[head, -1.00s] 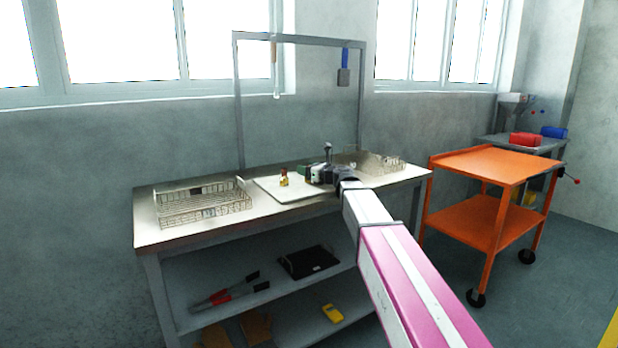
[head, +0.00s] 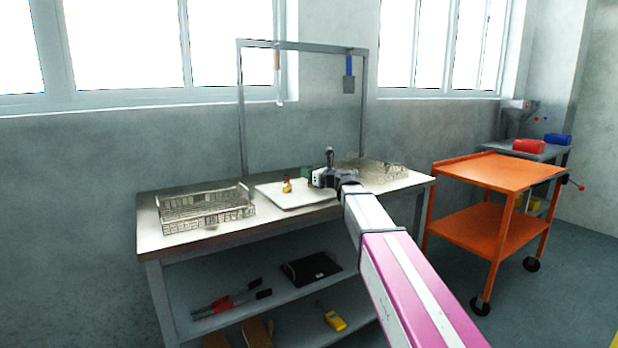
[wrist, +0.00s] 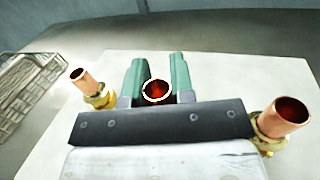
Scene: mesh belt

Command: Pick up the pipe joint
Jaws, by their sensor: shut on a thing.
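My gripper (wrist: 158,68), with green fingers, is shut on a copper pipe joint (wrist: 156,91) in the wrist view. I see mainly its round open end; the rest is hidden by the gripper. Two similar copper and brass pieces stand beside the gripper in the wrist view, one at left (wrist: 90,87) and one at right (wrist: 280,123). In the head view my gripper (head: 319,177) is over the white tray (head: 303,201), right of one copper and brass piece (head: 287,186). I cannot tell whether the held joint is clear of the tray.
A wire basket (head: 205,213) stands on the bench left of the tray, and another (head: 385,170) at right. A metal frame (head: 240,110) with hanging tools rises behind. An orange cart (head: 487,172) stands right of the bench.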

